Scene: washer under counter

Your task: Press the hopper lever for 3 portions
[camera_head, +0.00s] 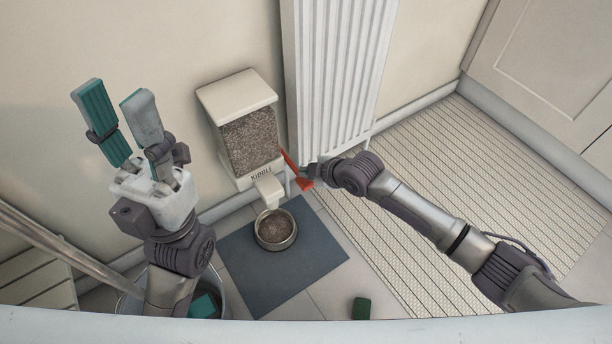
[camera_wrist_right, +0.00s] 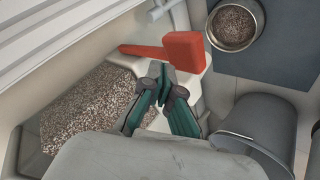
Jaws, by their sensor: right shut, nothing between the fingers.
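The kibble hopper (camera_head: 249,135), a clear bin with a white lid and base, stands against the wall and is well filled. Its red lever (camera_head: 296,172) sticks out on its right side; the red lever (camera_wrist_right: 182,52) shows large in the right wrist view. My right gripper (camera_head: 308,171) is at the lever, its shut, empty fingertips (camera_wrist_right: 165,78) close beside it; I cannot tell whether they touch. A metal bowl (camera_head: 276,229) with kibble sits under the spout (camera_head: 268,189). My left gripper (camera_head: 112,100) is raised at the left, fingers apart and empty.
The bowl stands on a dark mat (camera_head: 308,265). A white radiator (camera_head: 335,75) is right behind the lever. A bucket (camera_head: 130,303) is at the lower left, a small green block (camera_head: 361,308) lies on the floor, and a ribbed mat (camera_head: 470,180) covers the right.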

